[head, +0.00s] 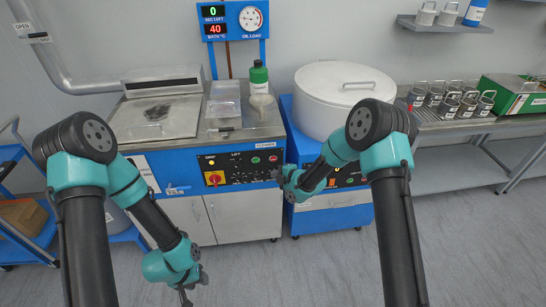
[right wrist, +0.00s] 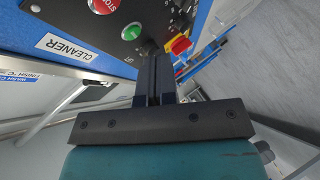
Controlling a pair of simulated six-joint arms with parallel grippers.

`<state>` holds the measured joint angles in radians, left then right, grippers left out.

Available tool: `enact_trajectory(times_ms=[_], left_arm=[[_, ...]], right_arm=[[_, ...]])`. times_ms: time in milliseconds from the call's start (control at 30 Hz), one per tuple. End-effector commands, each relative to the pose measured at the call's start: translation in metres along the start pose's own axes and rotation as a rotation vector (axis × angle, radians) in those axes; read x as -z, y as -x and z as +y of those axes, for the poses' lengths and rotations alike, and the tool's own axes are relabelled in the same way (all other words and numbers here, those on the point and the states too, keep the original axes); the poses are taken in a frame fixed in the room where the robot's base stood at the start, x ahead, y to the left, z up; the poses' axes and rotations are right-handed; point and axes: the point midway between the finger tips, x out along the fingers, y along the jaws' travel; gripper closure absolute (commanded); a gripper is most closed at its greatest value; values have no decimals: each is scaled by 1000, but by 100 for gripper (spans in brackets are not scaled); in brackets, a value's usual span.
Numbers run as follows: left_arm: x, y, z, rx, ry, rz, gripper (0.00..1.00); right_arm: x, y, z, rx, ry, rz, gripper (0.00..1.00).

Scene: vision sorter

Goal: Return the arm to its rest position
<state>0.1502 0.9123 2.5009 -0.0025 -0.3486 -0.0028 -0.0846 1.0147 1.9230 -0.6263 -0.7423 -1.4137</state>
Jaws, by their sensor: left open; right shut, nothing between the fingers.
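My right gripper (head: 279,176) is in front of the blue cleaner's control panel (head: 240,164), near its right end. In the right wrist view its two dark fingers (right wrist: 155,78) are together with nothing between them. That view shows the panel's green button (right wrist: 132,32) and red button (right wrist: 104,5) past the fingers, and a CLEANER label. I cannot tell whether the fingertips touch the panel. My left gripper (head: 187,294) hangs low over the floor at the bottom of the head view, open and empty, clear of the cabinets.
A large white round tank (head: 343,95) stands on a blue cabinet at the right. Several small cans (head: 450,100) and a green box (head: 511,95) are on the right bench. The grey floor (head: 300,275) in front is clear.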

Motion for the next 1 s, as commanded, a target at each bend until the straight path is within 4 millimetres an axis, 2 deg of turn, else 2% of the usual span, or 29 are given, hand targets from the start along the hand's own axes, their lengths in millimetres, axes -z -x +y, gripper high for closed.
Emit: enact_trajectory(times_ms=[267, 367, 467, 633, 767, 1000], left_arm=[[0, 0, 0, 0, 0, 0, 57], [0, 0, 0, 0, 0, 0, 57], [0, 0, 0, 0, 0, 0, 57], [0, 0, 0, 0, 0, 0, 57], [0, 0, 0, 0, 0, 0, 57], [0, 0, 0, 0, 0, 0, 57]], right_arm=[[-2, 4, -6, 13, -38, -10, 100], [-7, 14, -23, 48, -144, -36, 100], [-15, 35, -52, 106, -332, -90, 100], [-22, 86, -118, 222, -772, -240, 100], [-18, 133, -168, 294, -1122, -387, 100], [12, 228, -247, 369, -1740, -725, 100]])
